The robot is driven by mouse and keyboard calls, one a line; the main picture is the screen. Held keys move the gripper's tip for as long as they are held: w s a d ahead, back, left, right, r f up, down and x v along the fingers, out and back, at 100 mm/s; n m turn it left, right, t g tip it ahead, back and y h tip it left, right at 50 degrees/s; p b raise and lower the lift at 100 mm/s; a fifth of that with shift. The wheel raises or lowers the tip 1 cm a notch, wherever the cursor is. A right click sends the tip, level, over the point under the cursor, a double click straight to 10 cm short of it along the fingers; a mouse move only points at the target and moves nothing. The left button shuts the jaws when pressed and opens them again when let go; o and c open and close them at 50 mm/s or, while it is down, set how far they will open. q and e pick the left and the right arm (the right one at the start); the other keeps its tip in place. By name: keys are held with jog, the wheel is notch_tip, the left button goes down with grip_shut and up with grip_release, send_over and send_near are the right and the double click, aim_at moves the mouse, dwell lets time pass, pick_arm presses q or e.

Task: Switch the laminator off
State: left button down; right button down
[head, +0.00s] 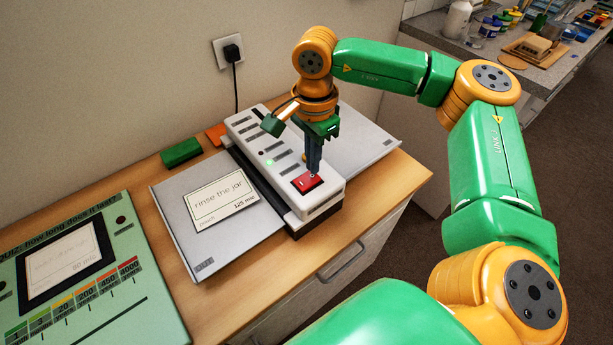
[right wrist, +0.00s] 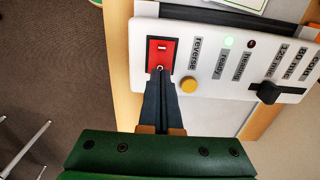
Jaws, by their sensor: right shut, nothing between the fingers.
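The laminator (head: 248,129) is a long white machine on a wooden cabinet, and its control panel also shows in the right wrist view (right wrist: 207,32). Its red rocker switch (head: 302,184) sits at the near end and shows in the right wrist view (right wrist: 160,50) with a small white mark. A green light (right wrist: 228,41) beside "ready" is lit. My right gripper (head: 313,174) is shut and empty, pointing down with its fingertips at one end of the switch. I cannot tell whether they touch it. My left gripper is out of view.
A grey tray (head: 190,254) holds a "rinse the jar" card (head: 221,200) on the laminator's left. Another grey tray (head: 367,143) extends right. A green board (head: 135,290) lies at the left front. A yellow button (right wrist: 188,85) and black slider (right wrist: 267,93) sit near the switch.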

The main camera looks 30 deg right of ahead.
jog(key=shift+f+b, duration=0.8)
jog(key=shift+f, duration=0.15)
dwell(0.6)
jog(key=shift+r, duration=0.1)
notch_tip(320, 180, up, 7)
jog(key=p, duration=0.6)
